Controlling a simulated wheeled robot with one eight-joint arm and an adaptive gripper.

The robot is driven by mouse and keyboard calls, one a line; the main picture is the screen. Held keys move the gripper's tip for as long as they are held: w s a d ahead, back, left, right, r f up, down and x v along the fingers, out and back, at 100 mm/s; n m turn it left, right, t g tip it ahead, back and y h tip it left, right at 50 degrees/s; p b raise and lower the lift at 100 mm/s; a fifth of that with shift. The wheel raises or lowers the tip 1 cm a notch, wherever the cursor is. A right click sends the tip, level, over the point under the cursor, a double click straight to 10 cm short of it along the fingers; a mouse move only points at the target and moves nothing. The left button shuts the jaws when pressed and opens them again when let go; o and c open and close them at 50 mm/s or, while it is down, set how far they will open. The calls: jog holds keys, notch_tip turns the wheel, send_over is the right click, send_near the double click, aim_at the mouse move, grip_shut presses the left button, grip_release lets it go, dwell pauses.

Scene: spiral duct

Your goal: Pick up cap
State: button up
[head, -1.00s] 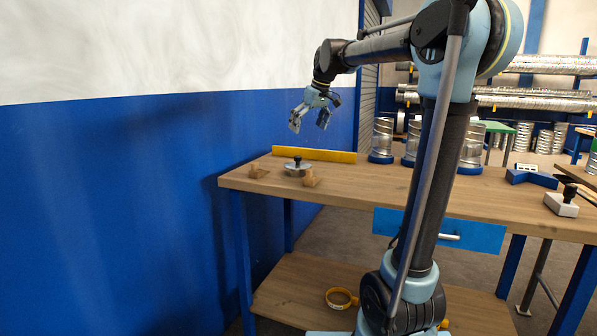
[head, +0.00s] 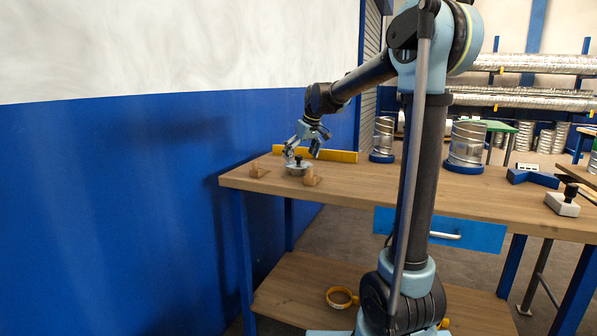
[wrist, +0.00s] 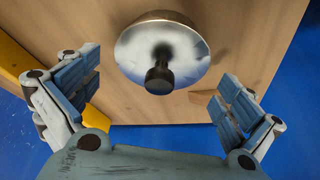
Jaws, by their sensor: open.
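The cap (head: 297,169) is a shiny round metal disc with a black knob on top. It rests on the wooden workbench near its left end. In the wrist view the cap (wrist: 161,52) lies ahead of the fingers, its black knob facing the camera. My gripper (head: 303,156) is open just above the cap. In the wrist view my gripper (wrist: 160,95) has its fingers spread wide on both sides, with nothing between the pads. The cap is seen apart from both fingers in that view.
Metal duct pieces (head: 466,147) stand further right. A blue wall (head: 120,210) is at left.

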aim_at(300, 156)
jog(key=shift+x, duration=1.6)
jog(key=shift+r, duration=0.1)
jog(key=c, duration=0.9)
jog(key=shift+o, duration=0.2)
notch_tip(300, 156, up, 10)
jog(key=shift+f, duration=0.15)
jog(key=shift+a, duration=0.15)
